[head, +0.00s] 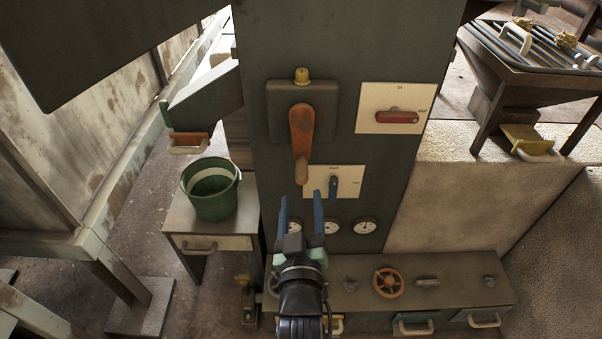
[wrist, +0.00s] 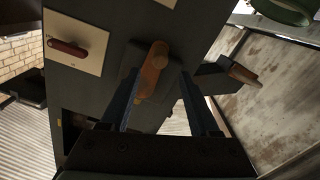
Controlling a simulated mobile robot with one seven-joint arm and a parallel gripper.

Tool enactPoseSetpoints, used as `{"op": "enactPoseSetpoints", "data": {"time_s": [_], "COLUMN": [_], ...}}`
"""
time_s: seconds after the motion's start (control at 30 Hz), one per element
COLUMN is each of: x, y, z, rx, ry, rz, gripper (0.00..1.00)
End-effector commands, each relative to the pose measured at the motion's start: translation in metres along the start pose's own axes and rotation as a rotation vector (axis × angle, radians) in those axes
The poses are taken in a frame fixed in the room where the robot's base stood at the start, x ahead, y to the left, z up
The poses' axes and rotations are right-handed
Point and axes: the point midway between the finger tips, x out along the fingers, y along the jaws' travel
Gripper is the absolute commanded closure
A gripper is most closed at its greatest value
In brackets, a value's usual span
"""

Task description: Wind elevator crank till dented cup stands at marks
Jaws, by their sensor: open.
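The crank (head: 302,128) is an orange-brown arm on a dark block on the front of the tall grey housing (head: 262,30). It hangs nearly straight down, with a lighter grip (head: 301,171) at its lower end. My gripper (head: 301,196) is open and empty, its two blue fingers pointing up just below the grip in the head view. In the wrist view the crank (wrist: 151,82) shows between the fingers (wrist: 158,74), beyond their tips; I cannot tell the exact distance. No dented cup or marks can be made out.
Dials (head: 364,226) are below. A green bucket (head: 211,190) stands on a small table at left, under a chute (head: 205,100). A low bench (head: 440,298) carries an orange handwheel (head: 388,283).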

Motion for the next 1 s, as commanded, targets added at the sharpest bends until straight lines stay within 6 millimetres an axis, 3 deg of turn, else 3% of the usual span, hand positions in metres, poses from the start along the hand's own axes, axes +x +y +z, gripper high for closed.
{"op": "enactPoseSetpoints", "data": {"time_s": [0.2,0.43,0.9,1.0], "x": [0.041,0.071,0.083,0.083], "y": [0.0,0.0,0.0,0.0], "z": [0.0,0.0,-0.001,-0.001], "rx": [0.001,0.001,0.001,0.001], "ry": [0.003,0.001,0.0,0.0], "rz": [0.001,0.001,0.0,0.0], "gripper": [0.38,0.38,0.38,0.52]}}
